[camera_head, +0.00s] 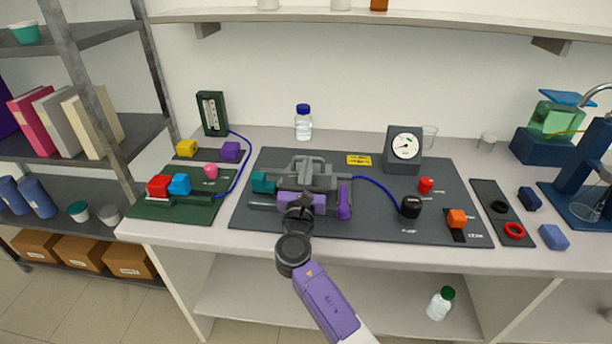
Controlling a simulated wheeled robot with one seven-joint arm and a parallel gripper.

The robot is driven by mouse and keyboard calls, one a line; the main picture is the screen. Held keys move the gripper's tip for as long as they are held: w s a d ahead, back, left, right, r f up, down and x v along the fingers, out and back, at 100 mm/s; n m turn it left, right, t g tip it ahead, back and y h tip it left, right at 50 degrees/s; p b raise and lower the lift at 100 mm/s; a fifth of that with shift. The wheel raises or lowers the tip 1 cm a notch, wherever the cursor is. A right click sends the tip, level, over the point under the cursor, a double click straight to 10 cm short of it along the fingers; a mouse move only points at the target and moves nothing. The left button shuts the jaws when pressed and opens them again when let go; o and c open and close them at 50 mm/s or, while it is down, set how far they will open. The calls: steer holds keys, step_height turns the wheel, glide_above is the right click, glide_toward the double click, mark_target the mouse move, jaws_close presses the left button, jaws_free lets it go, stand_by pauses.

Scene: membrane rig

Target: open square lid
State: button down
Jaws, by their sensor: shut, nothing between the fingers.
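A grey rig (322,182) with a raised bar handle on top sits on the dark mat (375,225). Its upper part looks like the square lid and appears down; its front edge is partly hidden by my arm. A teal block (262,183) is at the rig's left end and a purple upright piece (344,201) at its right end. My gripper (303,199) is at the front of the rig, overlapping it in the picture. It looks shut and holds nothing. I cannot tell whether it touches the rig.
A gauge box (403,150) stands behind on the right, with a blue cable from the rig to a black knob (411,206). Red (425,185) and orange (457,218) parts sit to the right. A green board (175,209) with coloured blocks lies left. A bottle (303,124) stands behind.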

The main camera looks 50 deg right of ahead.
steer(key=w+d+r, duration=0.2)
steer(key=d+r, duration=0.1)
steer(key=w+d+r+p, duration=0.1)
steer(key=w+d, duration=0.1)
steer(key=shift+d+r, duration=0.15)
steer(key=shift+w+d, duration=0.1)
steer(key=shift+w, duration=0.05)
stand_by(1.2)
